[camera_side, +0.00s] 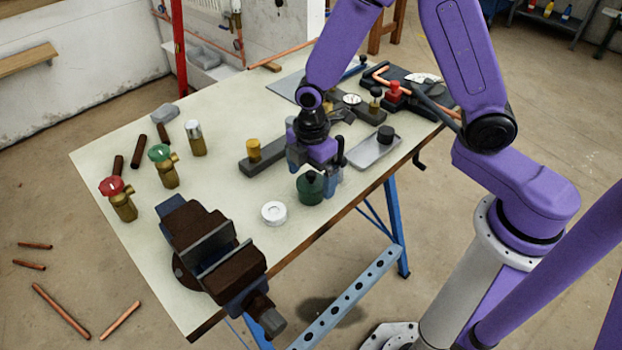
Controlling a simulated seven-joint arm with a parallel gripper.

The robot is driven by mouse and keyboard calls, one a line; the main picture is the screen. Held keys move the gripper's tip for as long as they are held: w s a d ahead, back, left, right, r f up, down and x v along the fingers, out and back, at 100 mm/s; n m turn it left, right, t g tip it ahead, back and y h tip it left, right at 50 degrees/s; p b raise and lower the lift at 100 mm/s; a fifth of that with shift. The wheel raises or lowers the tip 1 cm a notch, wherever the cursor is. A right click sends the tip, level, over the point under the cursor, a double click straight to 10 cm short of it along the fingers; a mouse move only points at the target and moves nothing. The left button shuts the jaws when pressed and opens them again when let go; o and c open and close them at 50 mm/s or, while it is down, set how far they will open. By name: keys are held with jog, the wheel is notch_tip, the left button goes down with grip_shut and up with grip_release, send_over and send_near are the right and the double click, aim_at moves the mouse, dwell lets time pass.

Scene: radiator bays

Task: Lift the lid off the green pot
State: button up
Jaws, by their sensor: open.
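The green pot (311,190) stands on the workbench near its front edge, below my gripper. It is small, dark green and rounded, with a darker top that looks like its lid. My gripper (317,179) is open and points down over the pot. One bluish fingertip shows just right of the pot and the other part of the jaws is behind and above it. I cannot tell whether the fingers touch the lid. The gripper body partly hides the pot's top.
A white roll (274,213) lies left of the pot. A large vise (215,250) stands at the bench's front left. A grey tray (374,152) with a black knob is to the right. Valves with red (112,187) and green (159,153) handles stand at the left.

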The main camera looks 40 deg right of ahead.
aim_at(312, 173)
jog(key=c, duration=1.1)
jog(key=shift+r, duration=0.1)
jog(key=shift+r, duration=0.5)
notch_tip(312, 173, up, 2)
jog(key=shift+r, duration=0.2)
jog(key=s+d+r, duration=0.1)
jog(key=s+r, duration=0.2)
jog(key=s, duration=0.1)
jog(key=s+d+r, duration=0.2)
jog(key=s+r, duration=0.1)
jog(key=s, duration=0.1)
jog(key=s+d+r, duration=0.1)
jog(key=s+r, duration=0.2)
jog(key=s, duration=0.2)
jog(key=shift+d+r, duration=0.2)
jog(key=shift+d, duration=0.1)
